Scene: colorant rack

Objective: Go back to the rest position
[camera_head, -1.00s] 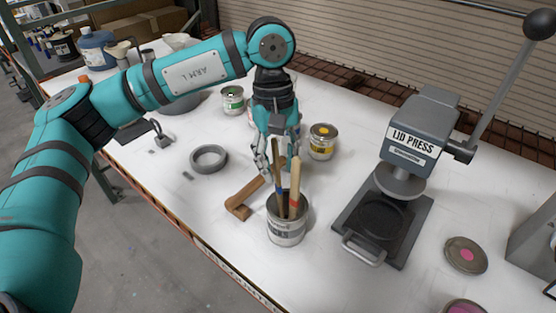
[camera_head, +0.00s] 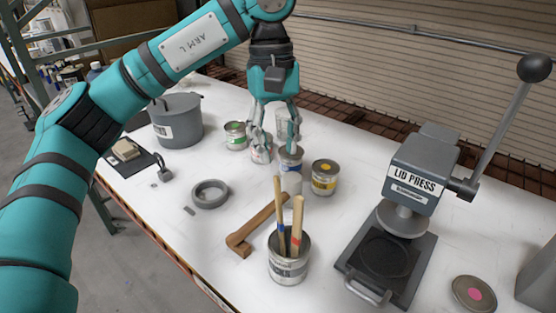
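My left gripper (camera_head: 275,148) points down above the back-middle of the white table, with its two fingers spread apart and nothing visibly held. Its fingertips overlap the red-marked can (camera_head: 262,156) and the blue-marked can (camera_head: 291,160) in the picture. I cannot tell whether they touch these cans. My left arm (camera_head: 165,65), marked ARM L, reaches in from the left, raised over the table. Its elbow joint is cut off by the top edge. My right gripper is not in view.
A green-marked can (camera_head: 236,136) and a yellow can (camera_head: 325,178) stand nearby. The lid press (camera_head: 415,180) stands right; a grey pot (camera_head: 176,121) stands back left.

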